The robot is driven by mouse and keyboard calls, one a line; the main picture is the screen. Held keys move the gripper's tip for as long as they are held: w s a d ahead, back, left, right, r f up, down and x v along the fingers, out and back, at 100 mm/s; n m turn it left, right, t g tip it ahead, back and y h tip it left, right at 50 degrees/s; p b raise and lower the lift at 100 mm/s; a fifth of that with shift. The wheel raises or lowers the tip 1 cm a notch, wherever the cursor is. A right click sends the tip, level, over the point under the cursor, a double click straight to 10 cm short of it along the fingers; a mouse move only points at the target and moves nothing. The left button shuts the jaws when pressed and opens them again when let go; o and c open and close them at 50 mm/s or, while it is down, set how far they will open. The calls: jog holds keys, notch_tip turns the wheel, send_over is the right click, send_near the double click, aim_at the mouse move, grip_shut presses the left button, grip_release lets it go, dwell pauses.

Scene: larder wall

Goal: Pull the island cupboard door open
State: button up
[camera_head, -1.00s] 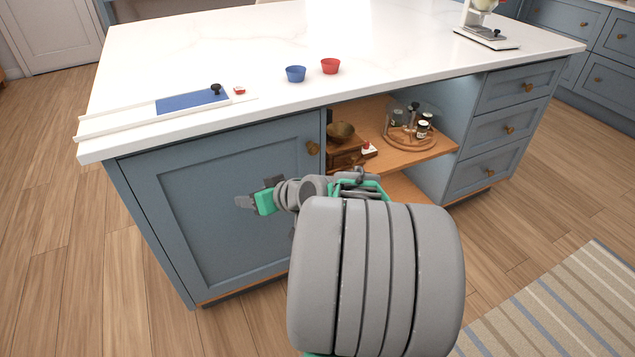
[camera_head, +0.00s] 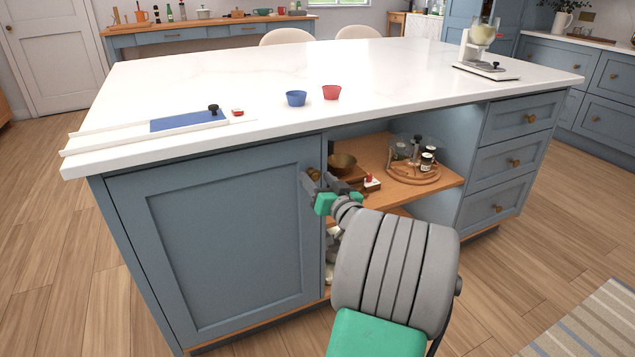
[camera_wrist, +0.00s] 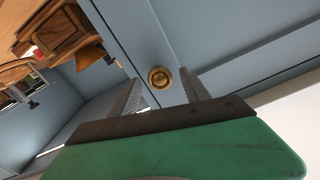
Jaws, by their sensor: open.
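The island cupboard door (camera_head: 235,240) is a blue-grey framed panel on the left part of the island front, and it looks shut. Its round brass knob (camera_wrist: 160,77) sits near the door's upper right corner. In the wrist view my gripper (camera_wrist: 163,88) is open, with one finger on each side of the knob. The fingers are apart from the knob as far as I can see. In the head view my gripper (camera_head: 318,188) is at the knob and partly covers it.
Drawers (camera_head: 515,160) are farther right. The white worktop (camera_head: 230,80) overhangs the door, with a blue cup (camera_head: 296,98) and red cup (camera_head: 331,92) on it.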

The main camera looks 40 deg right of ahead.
grip_shut()
dwell(0.5)
dwell(0.8)
